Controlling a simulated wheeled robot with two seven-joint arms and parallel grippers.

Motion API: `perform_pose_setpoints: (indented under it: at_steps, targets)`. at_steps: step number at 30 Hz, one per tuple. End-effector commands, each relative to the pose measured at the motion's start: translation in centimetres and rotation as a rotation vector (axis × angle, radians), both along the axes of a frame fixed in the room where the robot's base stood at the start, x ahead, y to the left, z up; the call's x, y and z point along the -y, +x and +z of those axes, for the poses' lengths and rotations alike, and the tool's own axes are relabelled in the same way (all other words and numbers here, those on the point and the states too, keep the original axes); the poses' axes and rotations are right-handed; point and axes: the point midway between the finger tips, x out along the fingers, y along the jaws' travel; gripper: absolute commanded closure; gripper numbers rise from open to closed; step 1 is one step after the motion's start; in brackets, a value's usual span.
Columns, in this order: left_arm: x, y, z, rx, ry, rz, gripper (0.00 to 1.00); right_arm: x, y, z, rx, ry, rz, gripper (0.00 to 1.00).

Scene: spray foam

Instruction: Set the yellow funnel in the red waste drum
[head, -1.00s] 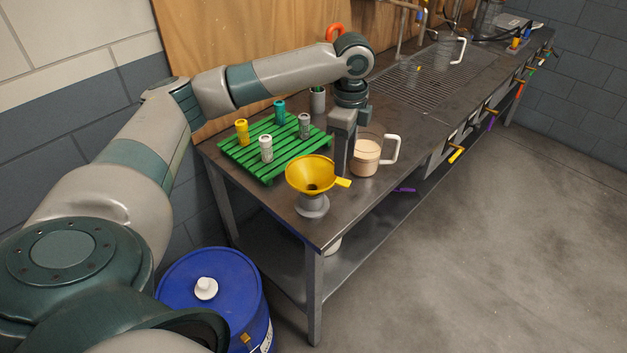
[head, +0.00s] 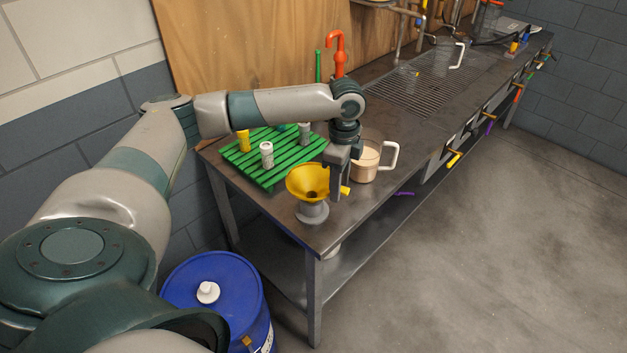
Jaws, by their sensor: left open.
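The yellow funnel (head: 306,182) sits upright, mouth up, on a grey stand (head: 312,213) near the front end of the metal bench. Its yellow handle tab (head: 346,190) points right. My left gripper (head: 337,194) points down at the handle, with a finger in front of part of it. It is open; I cannot tell whether the fingers touch the handle. No red drum shows in this view; a blue drum (head: 215,285) with a white cap stands on the floor at the bench's left end. My right gripper is out of view.
A clear jug (head: 366,165) with beige liquid and a white handle stands just right of my gripper. A green slatted rack (head: 262,165) with several small bottles lies behind the funnel. A red curved spout (head: 338,50) rises at the back. The floor at right is clear.

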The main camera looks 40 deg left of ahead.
Motion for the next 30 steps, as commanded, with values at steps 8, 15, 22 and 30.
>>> perform_pose_setpoints:
  at_steps: [8, 15, 22, 30]
  targets:
    - [0.0, -0.1, -2.2, 0.000, 0.001, -0.001, 0.59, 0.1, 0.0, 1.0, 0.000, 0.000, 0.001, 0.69]
    - [0.0, 0.0, -2.3, 0.000, 0.000, -0.001, 0.59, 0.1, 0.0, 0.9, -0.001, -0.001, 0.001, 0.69]
    - [0.0, 0.0, -2.2, 0.000, 0.000, -0.001, 0.64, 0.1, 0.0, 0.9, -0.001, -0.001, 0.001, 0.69]
    - [0.0, 0.0, -2.2, 0.000, 0.000, -0.001, 1.00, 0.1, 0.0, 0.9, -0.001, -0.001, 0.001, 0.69]
